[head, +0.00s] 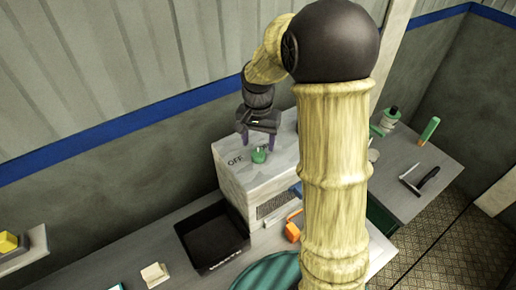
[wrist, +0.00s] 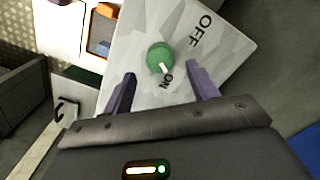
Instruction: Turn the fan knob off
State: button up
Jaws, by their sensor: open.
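The fan knob (head: 259,155) is a small green dial on top of a pale grey box (head: 233,179). In the wrist view the knob (wrist: 157,54) has a white pointer mark turned toward the printed ON; OFF is printed farther up the same face. My gripper (head: 257,146) is above the box top, pointing down at the knob. In the wrist view its two purple fingers (wrist: 160,69) are spread apart, with the knob between and slightly beyond the tips. I cannot tell whether either finger touches it. The gap is empty.
A black tray (head: 213,238) stands on the counter left of the box. An orange-handled tool (head: 293,230) lies in front of the box. A green-capped bottle (head: 390,117) and a black-handled item (head: 428,180) are on the right-hand table. The wall is close behind the box.

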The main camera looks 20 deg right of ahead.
aim_at(258, 153)
notch_tip(258, 153, down, 5)
jog(key=shift+r+p, duration=0.1)
jog(key=shift+p, duration=0.35)
jog(key=shift+c, duration=0.5)
jog(key=c, duration=0.9)
